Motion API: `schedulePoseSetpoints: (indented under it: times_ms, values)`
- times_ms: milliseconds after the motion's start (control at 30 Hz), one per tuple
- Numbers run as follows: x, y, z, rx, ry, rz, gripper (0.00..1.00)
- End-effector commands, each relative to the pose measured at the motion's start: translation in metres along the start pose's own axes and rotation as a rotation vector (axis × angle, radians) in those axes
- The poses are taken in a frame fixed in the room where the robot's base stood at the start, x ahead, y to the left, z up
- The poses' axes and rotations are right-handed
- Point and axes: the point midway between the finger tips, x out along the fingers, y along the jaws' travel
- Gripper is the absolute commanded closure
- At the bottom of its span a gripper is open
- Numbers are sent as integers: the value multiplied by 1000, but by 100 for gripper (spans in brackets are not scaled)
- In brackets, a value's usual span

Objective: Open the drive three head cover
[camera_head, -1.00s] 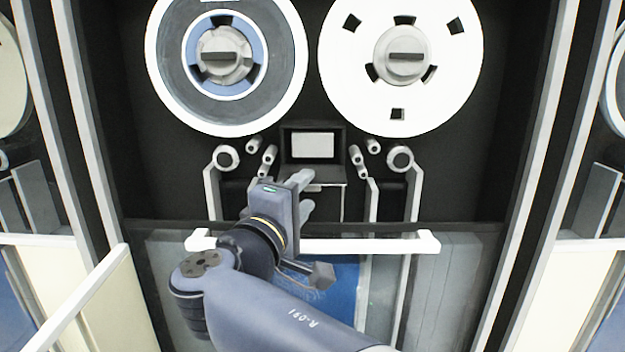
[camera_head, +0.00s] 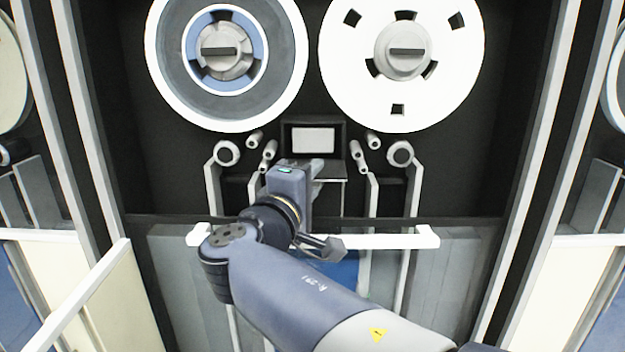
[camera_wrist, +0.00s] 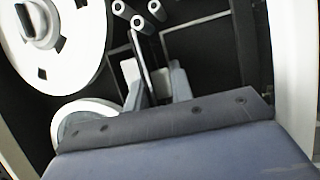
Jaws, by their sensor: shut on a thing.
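The head cover (camera_head: 313,140) is a small dark housing with a white panel, set between and below the two tape reels. My gripper (camera_head: 320,176) is at its lower front edge, coming from the left. Its pale fingers are partly hidden behind my wrist. In the wrist view my gripper (camera_wrist: 153,85) has its two fingers on either side of a thin dark edge, which seems to be part of the cover. The jaws are shut on it. How far the cover stands open cannot be told.
The left reel (camera_head: 275,70) and white right reel (camera_head: 450,65) are above. Pale guide posts (camera_head: 228,153) flank the cover. A white horizontal bar (camera_head: 385,241) crosses below, behind my arm. Similar cabinets stand on both sides.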

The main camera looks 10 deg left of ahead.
Motion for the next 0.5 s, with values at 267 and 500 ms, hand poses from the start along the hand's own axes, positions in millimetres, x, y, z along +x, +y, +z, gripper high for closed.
schedulePoseSetpoints:
  times_ms: [267,500]
  values:
    - [0,-2,0,-11,-1,-22,100]
    - [-1,6,0,-57,-2,-130,100]
